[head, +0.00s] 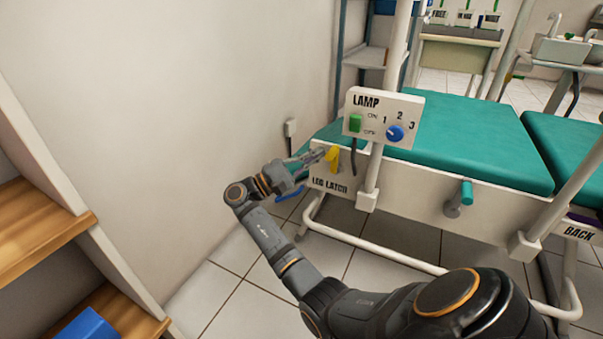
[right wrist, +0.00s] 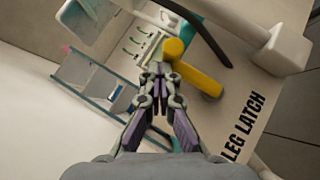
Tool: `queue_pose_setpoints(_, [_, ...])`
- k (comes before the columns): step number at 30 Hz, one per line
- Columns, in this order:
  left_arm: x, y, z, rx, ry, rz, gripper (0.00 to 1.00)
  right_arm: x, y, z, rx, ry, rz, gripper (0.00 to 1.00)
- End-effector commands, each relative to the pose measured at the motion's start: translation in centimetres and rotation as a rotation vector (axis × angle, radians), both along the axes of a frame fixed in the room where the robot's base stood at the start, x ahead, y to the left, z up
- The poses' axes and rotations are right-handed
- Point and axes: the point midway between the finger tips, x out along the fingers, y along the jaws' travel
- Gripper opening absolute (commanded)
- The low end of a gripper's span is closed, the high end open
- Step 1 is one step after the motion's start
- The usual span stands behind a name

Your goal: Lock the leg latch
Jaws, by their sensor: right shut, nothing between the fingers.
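The leg latch is a yellow lever (head: 332,158) on a white panel (head: 338,184) lettered "LEG LATCH", at the left end of the chair's side. My right gripper (head: 318,157) is just left of the lever in the head view, its fingers closed together and empty. In the right wrist view the yellow lever (right wrist: 195,77) lies just beyond and right of the fingertips (right wrist: 161,70), with its rounded end at upper left. I cannot tell whether the fingertips touch the lever. My left gripper is not in view.
A lamp box (head: 383,117) with a green switch and blue knob is on a post above the latch. A teal-handled crank (head: 461,196) sticks out farther right. A wooden shelf (head: 40,228) stands at left, beside the bare wall.

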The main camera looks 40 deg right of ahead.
Motion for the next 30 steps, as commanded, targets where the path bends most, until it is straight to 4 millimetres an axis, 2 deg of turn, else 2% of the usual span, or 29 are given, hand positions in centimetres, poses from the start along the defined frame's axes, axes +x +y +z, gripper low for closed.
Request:
queue_pose_setpoints(10, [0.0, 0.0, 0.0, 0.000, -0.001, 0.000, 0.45, -0.1, 0.0, 0.1, -0.002, -0.003, -0.004, 0.00])
queue_pose_setpoints(14, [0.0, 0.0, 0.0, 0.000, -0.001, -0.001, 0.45, 0.2, 0.8, -0.3, 0.002, -0.002, -0.004, 0.00])
queue_pose_setpoints(24, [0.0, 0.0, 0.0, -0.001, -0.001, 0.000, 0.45, 2.4, 7.2, -2.8, 0.002, 0.001, 0.001, 0.00])
queue_pose_setpoints(30, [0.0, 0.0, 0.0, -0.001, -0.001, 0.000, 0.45, 3.4, 9.9, -3.9, 0.002, 0.002, 0.000, 0.00])
